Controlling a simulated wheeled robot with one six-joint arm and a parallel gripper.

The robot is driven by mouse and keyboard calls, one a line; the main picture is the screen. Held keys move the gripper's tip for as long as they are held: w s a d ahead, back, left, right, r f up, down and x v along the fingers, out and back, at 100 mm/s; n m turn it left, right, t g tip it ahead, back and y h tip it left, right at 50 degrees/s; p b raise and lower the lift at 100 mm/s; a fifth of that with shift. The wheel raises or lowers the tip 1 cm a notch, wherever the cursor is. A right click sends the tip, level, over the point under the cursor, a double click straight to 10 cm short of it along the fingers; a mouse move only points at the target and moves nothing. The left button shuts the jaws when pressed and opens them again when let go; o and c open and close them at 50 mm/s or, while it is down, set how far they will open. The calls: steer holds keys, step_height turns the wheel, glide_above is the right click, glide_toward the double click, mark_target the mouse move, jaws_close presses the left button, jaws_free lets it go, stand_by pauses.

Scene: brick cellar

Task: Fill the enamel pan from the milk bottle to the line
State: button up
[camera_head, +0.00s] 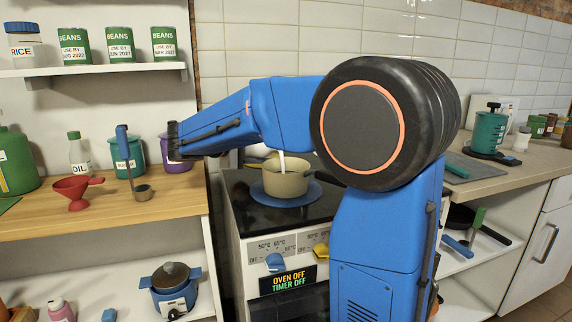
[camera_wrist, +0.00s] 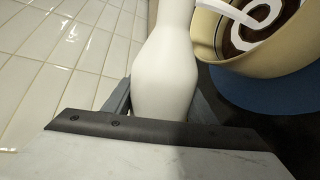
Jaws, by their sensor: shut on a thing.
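The cream enamel pan (camera_head: 286,184) stands on a round blue mat (camera_head: 262,192) on the dark stove top. It also shows at the upper right of the wrist view (camera_wrist: 213,40). My gripper (camera_wrist: 162,98) is shut on the white milk bottle (camera_wrist: 166,70), one finger on each side. In the head view my arm hides the gripper and most or all of the bottle. A thin white stream (camera_head: 282,162) runs down into the pan. In the wrist view white liquid (camera_wrist: 262,14) shows inside the pan, with dark brown areas around it.
A wooden counter (camera_head: 100,218) at the left holds a red funnel (camera_head: 78,190), an oil bottle (camera_head: 80,155) and canisters. A tiled wall stands close behind. A worktop (camera_head: 480,180) with a teal pot (camera_head: 489,132) lies right.

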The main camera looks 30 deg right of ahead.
steer(key=shift+s+d+r+m+p, duration=0.1)
steer(key=shift+s+r+m+p, duration=0.2)
steer(key=shift+p, duration=0.2)
stand_by(1.1)
steer(key=shift+w+r+t+p, duration=0.1)
steer(key=shift+r+t+p, duration=0.2)
stand_by(1.3)
steer(key=shift+f, duration=0.1)
steer(key=shift+w+a+f+n+g, duration=0.1)
steer(key=shift+w+f+n+g, duration=0.2)
steer(key=shift+f+n, duration=0.2)
steer(key=shift+w+a+f+n+g, duration=0.1)
steer(key=shift+w+f+n+g, duration=0.1)
steer(key=shift+w+f+n, duration=0.25)
steer(key=shift+s+d+r+n, duration=0.1)
steer(key=shift+s+r+n, duration=0.1)
steer(key=shift+s+n, duration=0.2)
steer(key=shift+s+d+r+n+g+h+b, duration=0.1)
steer(key=shift+s+r+n+g+h+b, duration=0.25)
steer(key=shift+r+n, duration=0.3)
steer(key=r+n, duration=0.1)
steer(key=n, duration=0.2)
steer(key=r+n+g+h+b, duration=0.1)
steer(key=n, duration=0.2)
steer(key=s+r+n+g+h+b, duration=0.1)
steer(key=n, duration=0.2)
steer(key=shift+d+h, duration=0.2)
steer(key=shift+h, duration=0.05)
